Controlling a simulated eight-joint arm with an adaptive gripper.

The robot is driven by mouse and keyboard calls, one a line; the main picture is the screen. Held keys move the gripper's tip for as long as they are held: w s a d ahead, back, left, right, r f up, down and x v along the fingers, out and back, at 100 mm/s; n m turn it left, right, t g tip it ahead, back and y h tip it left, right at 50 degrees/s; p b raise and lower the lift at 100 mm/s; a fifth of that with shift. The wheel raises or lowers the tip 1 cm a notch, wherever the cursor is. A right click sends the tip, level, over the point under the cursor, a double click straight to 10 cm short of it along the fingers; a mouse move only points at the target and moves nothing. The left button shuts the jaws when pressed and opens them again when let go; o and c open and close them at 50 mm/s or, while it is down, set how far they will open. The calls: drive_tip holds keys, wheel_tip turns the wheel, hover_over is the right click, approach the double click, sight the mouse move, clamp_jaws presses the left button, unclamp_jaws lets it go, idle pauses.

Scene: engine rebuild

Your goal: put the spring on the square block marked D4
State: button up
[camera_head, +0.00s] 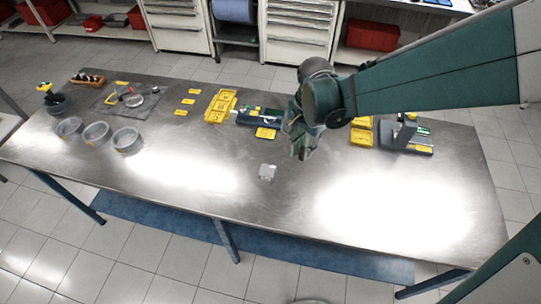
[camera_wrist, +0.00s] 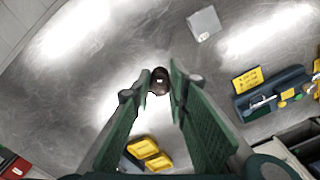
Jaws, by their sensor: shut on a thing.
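My gripper (camera_head: 301,152) hangs over the middle of the metal table. In the wrist view, my gripper (camera_wrist: 160,88) is shut on a small dark brown round piece, seen end-on, which I take to be the spring (camera_wrist: 160,77). In the head view the spring cannot be made out. A light grey square block (camera_head: 267,172) lies on the table, to the left of and nearer than my gripper. The block also shows in the wrist view (camera_wrist: 204,22), apart from the fingertips. It has a small mark that is too small to read.
A dark tray with parts (camera_head: 260,116) and yellow bins (camera_head: 220,106) stand behind the block. Yellow bins (camera_head: 361,132) and a dark fixture (camera_head: 407,138) are at right. Grey bowls (camera_head: 126,139) stand at left. The table around the block is clear.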

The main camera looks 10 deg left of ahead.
drive_tip(key=s+a+n, duration=0.1)
drive_tip(key=a+n, duration=0.2)
drive_tip(key=a, duration=0.9)
drive_tip(key=shift+p, duration=0.45)
drive_tip(key=shift+a+f, duration=0.1)
drive_tip(key=shift+f, duration=0.05)
hover_over(267, 171)
drive_tip(key=shift+f, duration=2.85)
drive_tip(key=shift+f, duration=0.1)
drive_tip(key=shift+f, duration=1.95)
drive_tip(key=shift+f, duration=0.2)
drive_tip(key=o, duration=0.8)
drive_tip(key=shift+o, duration=0.2)
drive_tip(key=shift+r, duration=0.2)
